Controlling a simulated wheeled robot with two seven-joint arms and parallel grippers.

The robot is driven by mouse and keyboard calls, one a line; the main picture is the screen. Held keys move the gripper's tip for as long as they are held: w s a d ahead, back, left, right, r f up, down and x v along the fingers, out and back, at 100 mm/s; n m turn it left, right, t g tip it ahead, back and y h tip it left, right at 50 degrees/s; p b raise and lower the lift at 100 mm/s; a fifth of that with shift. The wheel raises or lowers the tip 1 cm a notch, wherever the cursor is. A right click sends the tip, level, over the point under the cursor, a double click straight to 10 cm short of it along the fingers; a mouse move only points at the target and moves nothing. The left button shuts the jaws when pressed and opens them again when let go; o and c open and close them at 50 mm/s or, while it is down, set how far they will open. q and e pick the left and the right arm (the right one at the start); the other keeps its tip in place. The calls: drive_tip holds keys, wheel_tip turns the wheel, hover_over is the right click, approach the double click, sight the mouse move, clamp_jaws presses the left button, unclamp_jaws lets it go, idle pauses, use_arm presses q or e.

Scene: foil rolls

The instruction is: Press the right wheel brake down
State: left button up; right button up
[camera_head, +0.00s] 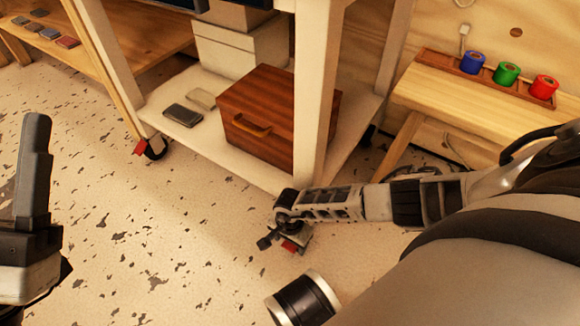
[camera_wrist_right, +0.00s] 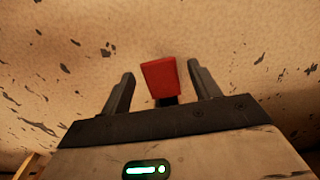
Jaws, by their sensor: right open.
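The right wheel brake (camera_head: 290,246) is a small red pedal low at the cart's front right corner, partly hidden by my right gripper (camera_head: 278,234). In the right wrist view the red brake (camera_wrist_right: 160,77) shows between the two spread fingers, with a visible gap on each side. The right gripper is open and holds nothing. I cannot tell whether it touches the pedal from above. The left wheel brake (camera_head: 140,148) is a red pedal on the cart's left wheel. My left gripper (camera_head: 36,165) is at the left edge, far from the cart, its jaw opening unclear.
The white cart (camera_head: 225,160) carries a brown wooden box (camera_head: 275,110) and a dark flat item (camera_head: 183,115) on its lower shelf. A wooden bench (camera_head: 455,95) with blue, green and red rolls stands at the right. The speckled floor (camera_head: 170,240) in front is clear.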

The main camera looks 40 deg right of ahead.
drive_tip(key=c, duration=1)
